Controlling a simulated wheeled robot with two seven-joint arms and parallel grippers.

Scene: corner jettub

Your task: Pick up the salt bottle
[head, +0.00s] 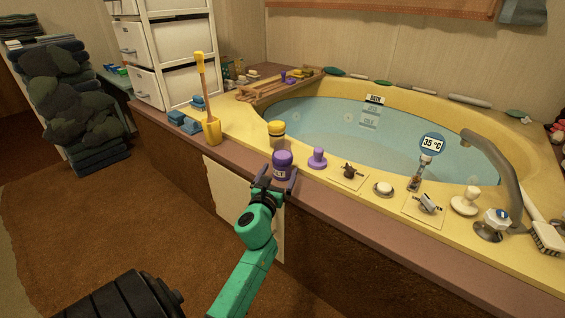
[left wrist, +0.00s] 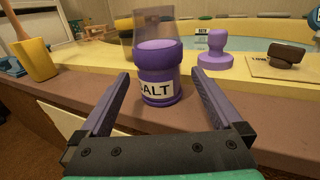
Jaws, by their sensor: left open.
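The salt bottle (head: 282,164) is purple with a white label and stands upright on the brown front ledge of the tub. In the left wrist view the bottle (left wrist: 159,75) shows a clear upper part and a label reading "ALT". My left gripper (head: 275,182) is open at the near side of the bottle. In the left wrist view its two purple fingers (left wrist: 160,88) reach forward on either side of the bottle's near side, with gaps between fingers and bottle. My right gripper is not in view.
A yellow-lidded jar (head: 276,133) stands behind the bottle, and a purple stopper-shaped object (head: 317,158) stands to its right. The water-filled tub (head: 350,125) lies behind. Taps and small items line the rim at right.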

